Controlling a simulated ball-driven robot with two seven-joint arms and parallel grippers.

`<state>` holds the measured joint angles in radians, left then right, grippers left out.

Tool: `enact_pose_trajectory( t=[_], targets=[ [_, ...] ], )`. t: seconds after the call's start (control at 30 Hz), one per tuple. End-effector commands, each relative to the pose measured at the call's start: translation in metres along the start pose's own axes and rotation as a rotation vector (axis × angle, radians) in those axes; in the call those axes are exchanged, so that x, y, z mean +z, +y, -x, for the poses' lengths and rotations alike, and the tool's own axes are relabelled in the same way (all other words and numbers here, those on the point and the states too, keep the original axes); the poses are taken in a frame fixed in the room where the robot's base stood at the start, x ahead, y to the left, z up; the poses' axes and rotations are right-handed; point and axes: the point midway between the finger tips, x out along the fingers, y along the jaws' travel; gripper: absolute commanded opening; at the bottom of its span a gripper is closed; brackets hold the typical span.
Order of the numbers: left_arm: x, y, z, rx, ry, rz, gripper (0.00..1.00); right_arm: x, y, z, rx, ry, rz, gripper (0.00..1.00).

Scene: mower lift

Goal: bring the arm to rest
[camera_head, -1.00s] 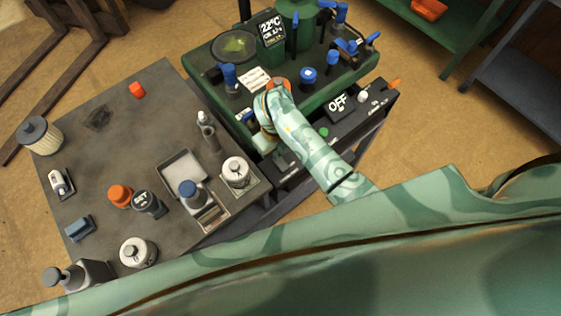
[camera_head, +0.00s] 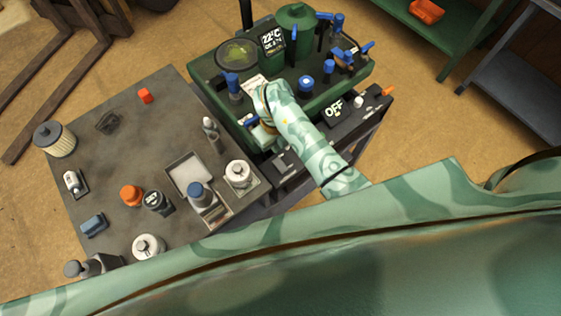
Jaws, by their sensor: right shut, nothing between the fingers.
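My right arm (camera_head: 308,140), in pale green camouflage, comes up from the lower edge of the head view and bends over the green machine (camera_head: 235,100). My right gripper (camera_head: 262,136) points down by the machine's near edge. It is shut and empty; its fingertips are partly hidden, and I cannot tell whether they touch anything. My left gripper is not in view.
A dark table (camera_head: 95,165) at left holds bottles, jars and a metal tray (camera_head: 182,168). Green (camera_head: 470,35) and grey (camera_head: 520,95) shelves stand at upper right.

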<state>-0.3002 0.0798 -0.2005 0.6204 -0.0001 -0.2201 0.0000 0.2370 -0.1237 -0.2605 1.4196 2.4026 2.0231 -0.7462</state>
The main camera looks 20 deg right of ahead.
Motion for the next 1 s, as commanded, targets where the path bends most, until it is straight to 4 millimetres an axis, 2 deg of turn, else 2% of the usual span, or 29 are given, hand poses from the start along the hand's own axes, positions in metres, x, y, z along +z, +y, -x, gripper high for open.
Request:
enact_pose_trajectory(
  t=[0.03, 0.1, 0.63, 0.7, 0.77, 0.87, 0.9, 0.97, 1.0],
  targets=[
    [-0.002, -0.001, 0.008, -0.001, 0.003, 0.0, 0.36, 0.0, 0.0, 0.009, 0.0, -0.001, 0.0, 0.0],
    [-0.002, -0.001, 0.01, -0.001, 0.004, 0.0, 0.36, 0.0, 0.0, 0.011, 0.0, -0.001, 0.0, 0.0],
    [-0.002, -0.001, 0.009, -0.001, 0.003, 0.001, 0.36, 0.0, 0.0, 0.009, -0.001, -0.001, 0.001, 0.0],
    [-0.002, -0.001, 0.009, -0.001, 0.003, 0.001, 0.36, 0.001, -0.005, 0.009, -0.026, -0.013, 0.004, 0.0],
    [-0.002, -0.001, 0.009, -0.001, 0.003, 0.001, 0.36, 0.003, -0.019, 0.01, -0.093, -0.047, 0.014, 0.0],
    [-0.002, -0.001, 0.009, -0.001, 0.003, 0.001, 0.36, 0.011, -0.066, 0.02, -0.335, -0.162, 0.062, 0.0],
    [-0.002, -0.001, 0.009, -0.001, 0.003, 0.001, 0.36, 0.016, -0.091, 0.033, -0.475, -0.226, 0.096, 0.0],
    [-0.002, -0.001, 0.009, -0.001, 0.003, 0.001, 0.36, 0.022, -0.127, 0.062, -0.715, -0.329, 0.173, 0.0],
    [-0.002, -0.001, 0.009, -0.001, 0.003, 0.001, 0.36, 0.026, -0.145, 0.089, -0.881, -0.397, 0.241, 0.0]
  ],
)
